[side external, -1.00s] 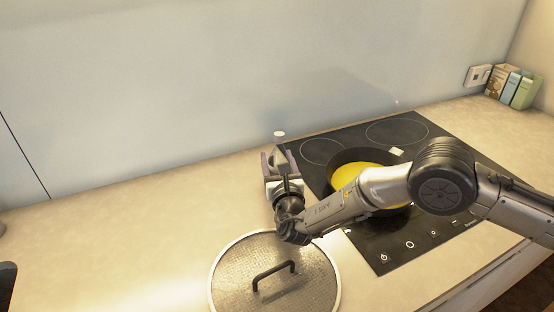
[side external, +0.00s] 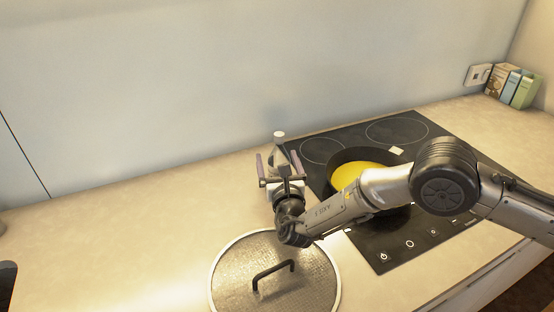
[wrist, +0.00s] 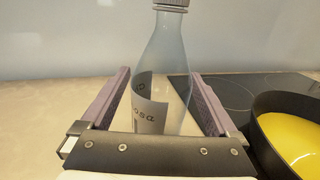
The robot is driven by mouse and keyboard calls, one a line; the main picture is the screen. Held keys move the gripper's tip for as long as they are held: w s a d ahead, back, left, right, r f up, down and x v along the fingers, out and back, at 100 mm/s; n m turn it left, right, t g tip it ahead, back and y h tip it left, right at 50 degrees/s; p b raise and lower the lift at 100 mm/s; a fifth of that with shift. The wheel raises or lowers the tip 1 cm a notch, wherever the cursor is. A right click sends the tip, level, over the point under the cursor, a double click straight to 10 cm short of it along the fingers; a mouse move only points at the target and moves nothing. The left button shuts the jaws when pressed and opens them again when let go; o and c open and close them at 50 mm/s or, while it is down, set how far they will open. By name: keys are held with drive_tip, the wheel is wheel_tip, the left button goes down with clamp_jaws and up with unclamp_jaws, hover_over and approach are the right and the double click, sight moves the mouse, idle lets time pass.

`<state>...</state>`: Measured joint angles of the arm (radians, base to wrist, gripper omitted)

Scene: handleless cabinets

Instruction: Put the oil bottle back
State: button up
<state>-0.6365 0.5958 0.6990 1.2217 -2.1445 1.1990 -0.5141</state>
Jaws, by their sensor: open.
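The oil bottle (wrist: 165,68) is clear, with a pale cap and a label, and stands upright on the counter in the wrist view. In the side view only its cap and upper part (side external: 279,140) show behind my gripper. My gripper (side external: 273,160) is open, with its two purple-grey fingers spread wide. In the wrist view my gripper (wrist: 160,90) has one finger on each side of the bottle, with gaps between them and the glass. The bottle's base is hidden behind the gripper body.
A black pan (side external: 341,159) with yellow contents sits on the black cooktop (side external: 392,255), right of the bottle. A round lid (side external: 232,282) with a black handle lies on the counter in front. Small boxes (side external: 513,86) stand at the far right.

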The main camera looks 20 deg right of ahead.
drive_tip(key=v, duration=1.1)
drive_tip(key=shift+s, duration=0.15)
drive_tip(key=s+d+r+m+g+h, duration=0.25)
drive_tip(key=d+m+g, duration=0.2)
drive_tip(key=d, duration=0.45)
drive_tip(key=s+d+r+m+g+h, duration=0.1)
drive_tip(key=s+d+r+m+g, duration=0.25)
drive_tip(key=d+m, duration=0.35)
drive_tip(key=s+d+r+m+g+h, duration=0.25)
drive_tip(key=d+r+m, duration=0.2)
drive_tip(key=d, duration=0.55)
drive_tip(key=s+d+m+g+y, duration=0.35)
drive_tip(key=s+m, duration=0.25)
drive_tip(key=s, duration=0.4)
drive_tip(key=s+a+m+t+y, duration=0.1)
drive_tip(key=s+a+m+y, duration=0.1)
drive_tip(key=s+m, duration=0.3)
drive_tip(key=s+a+m+t+y, duration=0.1)
drive_tip(key=s+m+y, duration=0.4)
drive_tip(key=s, duration=0.4)
drive_tip(key=shift+a+r+m, duration=0.4)
drive_tip(key=shift+r+m, duration=0.05)
drive_tip(key=shift+m, duration=0.05)
